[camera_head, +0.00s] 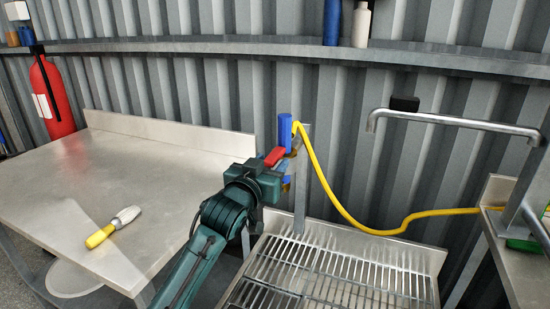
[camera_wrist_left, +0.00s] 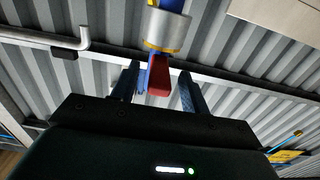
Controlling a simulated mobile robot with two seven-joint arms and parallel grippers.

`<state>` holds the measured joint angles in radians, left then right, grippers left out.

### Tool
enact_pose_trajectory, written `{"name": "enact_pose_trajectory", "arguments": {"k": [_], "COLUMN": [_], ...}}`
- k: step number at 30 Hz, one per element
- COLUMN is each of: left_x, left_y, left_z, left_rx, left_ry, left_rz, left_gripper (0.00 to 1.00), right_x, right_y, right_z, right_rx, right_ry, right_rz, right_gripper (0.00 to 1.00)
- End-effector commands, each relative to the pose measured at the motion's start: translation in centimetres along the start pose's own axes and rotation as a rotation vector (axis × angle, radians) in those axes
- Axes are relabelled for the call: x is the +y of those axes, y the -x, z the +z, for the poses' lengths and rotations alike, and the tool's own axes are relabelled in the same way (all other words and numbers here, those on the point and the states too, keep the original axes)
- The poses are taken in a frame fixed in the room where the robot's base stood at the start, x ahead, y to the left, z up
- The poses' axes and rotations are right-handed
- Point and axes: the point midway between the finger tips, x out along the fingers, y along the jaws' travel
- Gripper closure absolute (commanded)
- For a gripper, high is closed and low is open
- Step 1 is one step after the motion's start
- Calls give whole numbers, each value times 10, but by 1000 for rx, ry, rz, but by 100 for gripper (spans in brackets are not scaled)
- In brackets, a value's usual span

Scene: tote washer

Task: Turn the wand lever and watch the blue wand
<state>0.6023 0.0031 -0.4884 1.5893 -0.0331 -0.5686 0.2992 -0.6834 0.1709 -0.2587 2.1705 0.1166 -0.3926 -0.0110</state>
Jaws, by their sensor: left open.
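The blue wand (camera_head: 285,132) stands upright near the wall behind the grated basin, with a yellow hose at its top. The red wand lever (camera_head: 274,156) is just below it, partly hidden by my left gripper (camera_head: 276,167). In the left wrist view, the red lever (camera_wrist_left: 159,77) hangs under a metal collar (camera_wrist_left: 168,31) with blue above it. The lever lies between the two spread blue fingers of my left gripper (camera_wrist_left: 158,88), nearer the left-hand finger. I cannot tell whether that finger touches it. My right gripper is not in view.
The yellow hose (camera_head: 350,213) droops right to a steel counter (camera_head: 515,265) with a pipe frame (camera_head: 455,121). A grated basin (camera_head: 437,258) lies below. The steel table (camera_head: 150,170) on the left holds a yellow-and-white tool (camera_head: 112,228). A wall shelf (camera_head: 240,45) runs behind.

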Motion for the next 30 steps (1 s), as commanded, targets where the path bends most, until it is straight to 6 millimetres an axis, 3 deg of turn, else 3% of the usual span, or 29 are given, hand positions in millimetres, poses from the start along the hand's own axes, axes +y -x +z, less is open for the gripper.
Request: {"name": "enact_pose_trajectory", "arguments": {"k": [7,19,30], "left_x": [0,0,0], "left_y": [-28,-33,-33], "left_z": [0,0,0], "left_rx": [1,0,0], "left_ry": [-1,0,0], "left_rz": [0,0,0], "left_gripper": [55,55,84], "right_x": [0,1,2], "right_y": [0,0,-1], "right_z": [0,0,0], "right_rx": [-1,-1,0], "right_ry": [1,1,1], "right_rz": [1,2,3], "right_gripper": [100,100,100]}}
